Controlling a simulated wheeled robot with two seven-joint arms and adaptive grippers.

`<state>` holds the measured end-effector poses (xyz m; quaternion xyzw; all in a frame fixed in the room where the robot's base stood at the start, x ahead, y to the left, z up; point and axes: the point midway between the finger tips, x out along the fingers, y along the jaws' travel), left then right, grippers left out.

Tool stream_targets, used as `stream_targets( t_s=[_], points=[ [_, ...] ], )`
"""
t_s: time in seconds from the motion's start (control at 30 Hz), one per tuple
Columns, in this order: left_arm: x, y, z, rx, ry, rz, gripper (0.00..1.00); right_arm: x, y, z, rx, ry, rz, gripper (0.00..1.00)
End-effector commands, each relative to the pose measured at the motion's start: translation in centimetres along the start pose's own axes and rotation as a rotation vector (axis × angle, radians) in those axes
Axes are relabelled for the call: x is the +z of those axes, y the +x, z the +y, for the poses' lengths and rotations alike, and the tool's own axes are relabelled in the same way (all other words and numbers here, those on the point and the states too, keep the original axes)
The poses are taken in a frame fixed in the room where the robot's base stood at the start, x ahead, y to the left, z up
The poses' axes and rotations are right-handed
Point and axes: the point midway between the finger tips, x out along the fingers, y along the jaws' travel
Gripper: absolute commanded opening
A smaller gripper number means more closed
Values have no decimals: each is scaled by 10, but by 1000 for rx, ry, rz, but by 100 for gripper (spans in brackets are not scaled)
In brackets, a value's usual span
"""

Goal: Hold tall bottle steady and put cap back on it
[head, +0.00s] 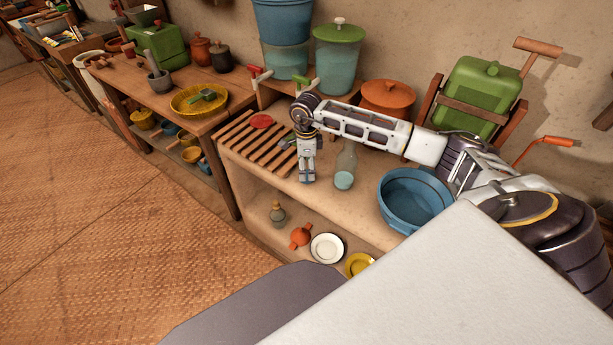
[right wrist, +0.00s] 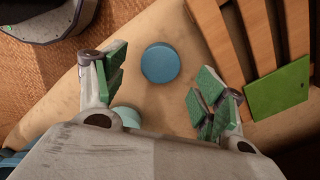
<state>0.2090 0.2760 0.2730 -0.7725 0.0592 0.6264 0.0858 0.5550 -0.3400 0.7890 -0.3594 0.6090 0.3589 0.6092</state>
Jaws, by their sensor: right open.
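The tall bottle (head: 344,168), clear glass with teal contents, stands upright on the pale worktop (head: 335,205). My right gripper (head: 307,178) points down just left of it, low over the worktop. In the right wrist view my right gripper (right wrist: 160,82) is open and empty. A round blue disc (right wrist: 160,63), which looks like the cap, lies on the worktop beyond and between the fingers, apart from them. The disc cannot be made out in the head view. A pale teal shape (right wrist: 126,117) beside the left finger is partly hidden by the gripper body. My left gripper is not in view.
A slatted wooden rack (head: 240,141) with a red oval piece (head: 262,121) is left of the gripper. A green square (right wrist: 278,88) lies on the slats. A blue basin (head: 388,198) stands right of the bottle. Bare worktop lies in front of the bottle.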

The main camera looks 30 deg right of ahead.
Motion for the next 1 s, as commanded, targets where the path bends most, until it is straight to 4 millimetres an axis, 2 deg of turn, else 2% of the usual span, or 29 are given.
stream_targets(
  t_s=[0.2, 0.33, 0.83, 0.87, 1.0],
  points=[
    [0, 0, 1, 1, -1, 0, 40, 0, 26, -1, 2, 0, 0, 70],
    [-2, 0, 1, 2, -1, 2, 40, 0, 35, -1, 2, 0, 1, 70],
    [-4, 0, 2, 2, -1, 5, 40, 0, 36, -1, 1, 0, 0, 70],
    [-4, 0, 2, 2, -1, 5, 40, 0, 36, -1, 1, 0, 0, 69],
    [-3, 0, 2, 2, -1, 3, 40, 0, 36, -1, 1, 0, 0, 51]
  ],
)
